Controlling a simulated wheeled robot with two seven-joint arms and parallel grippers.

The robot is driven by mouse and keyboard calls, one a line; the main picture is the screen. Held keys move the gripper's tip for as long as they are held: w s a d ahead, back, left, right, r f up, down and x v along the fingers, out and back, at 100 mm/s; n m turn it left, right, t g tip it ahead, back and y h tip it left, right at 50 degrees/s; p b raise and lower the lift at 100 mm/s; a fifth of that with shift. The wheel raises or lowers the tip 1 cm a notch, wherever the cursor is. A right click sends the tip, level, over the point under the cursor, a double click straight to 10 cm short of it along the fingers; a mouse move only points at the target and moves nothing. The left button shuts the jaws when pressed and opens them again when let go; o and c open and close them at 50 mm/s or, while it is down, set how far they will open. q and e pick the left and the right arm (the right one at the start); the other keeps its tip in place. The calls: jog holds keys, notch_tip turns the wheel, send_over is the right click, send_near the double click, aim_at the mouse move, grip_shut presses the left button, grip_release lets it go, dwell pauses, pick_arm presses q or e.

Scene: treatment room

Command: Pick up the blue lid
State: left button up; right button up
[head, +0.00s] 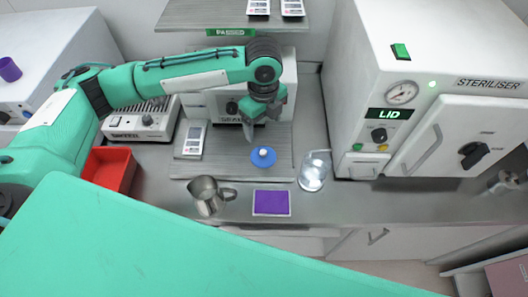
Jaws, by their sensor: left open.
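The blue lid (263,157) is a small round disc with a pale knob on top. It lies on the grey ribbed board (229,168) in the middle of the counter. My left gripper (260,128) points down from its wrist, above and just behind the lid in the head view. It is open, with nothing seen between its fingers, and appears apart from the lid. My right gripper does not show.
A red bin (108,168) is at left. The steriliser (456,136) fills the right. A white device (190,139) lies on the board.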

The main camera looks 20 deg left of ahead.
pick_arm(q)
jog(key=p, duration=0.1)
send_over(263, 152)
jog(key=w, duration=0.1)
notch_tip(263, 152, down, 6)
jog(key=shift+a+f, duration=0.1)
jog(key=shift+f, duration=0.05)
jog(key=f+p, duration=0.1)
jog(key=f, duration=0.1)
jog(key=s+f+p, duration=0.1)
jog(key=f, duration=0.1)
jog(key=shift+f, duration=0.65)
jog(key=shift+s, duration=0.1)
jog(key=c, duration=1.7)
grip_shut()
